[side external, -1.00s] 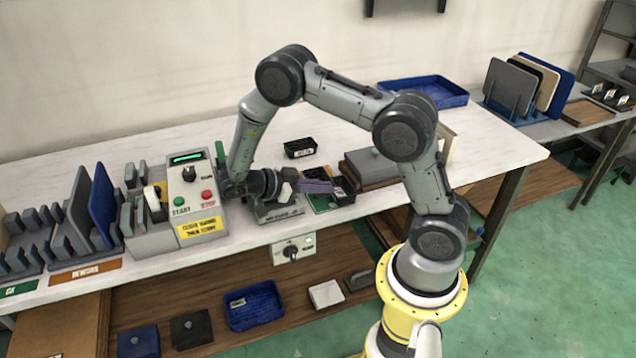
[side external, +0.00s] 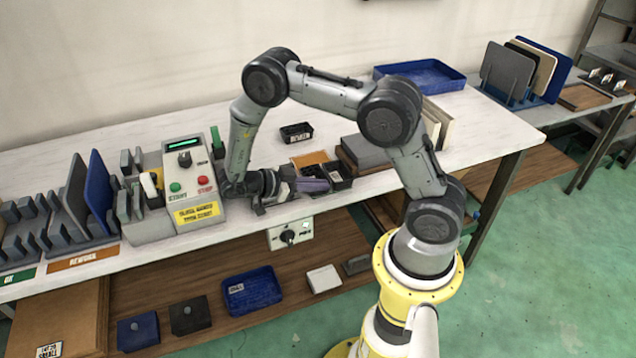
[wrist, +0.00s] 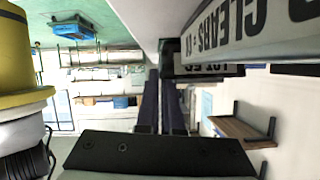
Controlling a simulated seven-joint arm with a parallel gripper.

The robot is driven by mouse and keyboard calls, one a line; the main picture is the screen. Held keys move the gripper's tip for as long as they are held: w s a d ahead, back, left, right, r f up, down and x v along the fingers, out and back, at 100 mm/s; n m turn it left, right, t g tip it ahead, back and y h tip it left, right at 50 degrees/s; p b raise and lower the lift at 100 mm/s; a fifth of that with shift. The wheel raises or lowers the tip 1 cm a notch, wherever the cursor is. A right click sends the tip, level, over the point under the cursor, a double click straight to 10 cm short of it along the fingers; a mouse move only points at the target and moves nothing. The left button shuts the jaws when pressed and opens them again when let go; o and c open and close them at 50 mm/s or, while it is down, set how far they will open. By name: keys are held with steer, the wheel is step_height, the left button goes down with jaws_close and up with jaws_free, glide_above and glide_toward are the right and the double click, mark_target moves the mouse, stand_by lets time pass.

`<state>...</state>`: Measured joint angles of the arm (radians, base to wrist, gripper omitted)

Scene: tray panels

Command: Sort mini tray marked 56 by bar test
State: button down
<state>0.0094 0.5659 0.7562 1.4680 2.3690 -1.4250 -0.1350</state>
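My gripper (side external: 328,184) points right above the bench's front edge in the side external view, its purple-grey fingers level. A small black open tray (side external: 343,170) is right at the fingertips; I cannot tell whether they touch or grip it. In the wrist view the fingers (wrist: 161,75) are two dark bars with a narrow gap. A dark tray (wrist: 183,58) with a pale label lies just beyond them; its number is not readable to me. The bar test box (side external: 193,180) with a dial, green START and red STOP buttons stands left of my gripper.
Left of the box are slotted racks (side external: 75,205) with upright panels and an orange REWORK label (side external: 83,258). Another black labelled tray (side external: 296,133) sits behind my gripper. A blue tray (side external: 420,76) is at the back. A dial box (side external: 290,234) hangs under the front edge.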

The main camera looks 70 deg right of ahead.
steer(key=c, duration=1)
jaws_free()
steer(key=shift+r, duration=4)
